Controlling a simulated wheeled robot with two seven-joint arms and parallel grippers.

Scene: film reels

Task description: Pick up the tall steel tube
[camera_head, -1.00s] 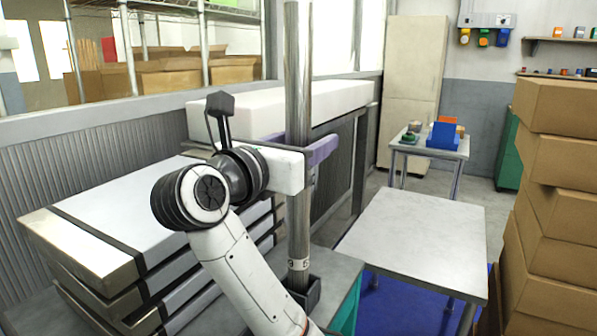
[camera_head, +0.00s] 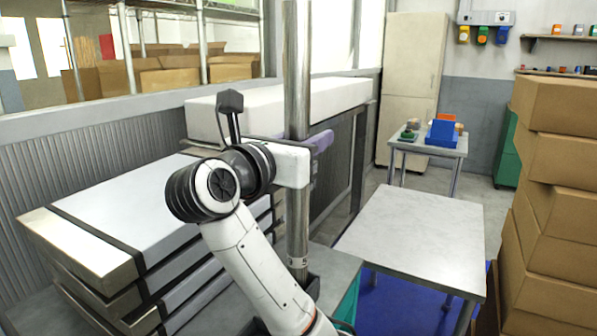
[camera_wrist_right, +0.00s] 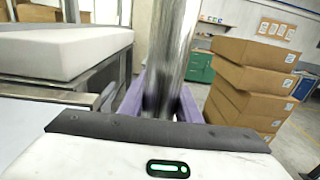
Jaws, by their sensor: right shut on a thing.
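The tall steel tube (camera_head: 297,70) is a shiny upright cylinder whose top runs out of the head view. Its lower end, with a pale marked band, stands at a dark holder (camera_head: 313,287) on the grey bench. My right gripper (camera_head: 318,142) is shut on the tube about midway up its visible length, with purple fingers on either side. In the right wrist view the tube (camera_wrist_right: 173,45) rises between the purple fingers (camera_wrist_right: 165,108). The fingertip contact is partly hidden behind the tube. My left gripper is not in view.
Stacked white-topped cases (camera_head: 120,205) lie at left. A long white block (camera_head: 345,95) lies behind the tube. A bare pale table (camera_head: 415,235) stands at right, beside stacked cardboard boxes (camera_head: 555,160). A small table with a blue bin (camera_head: 442,133) stands farther back.

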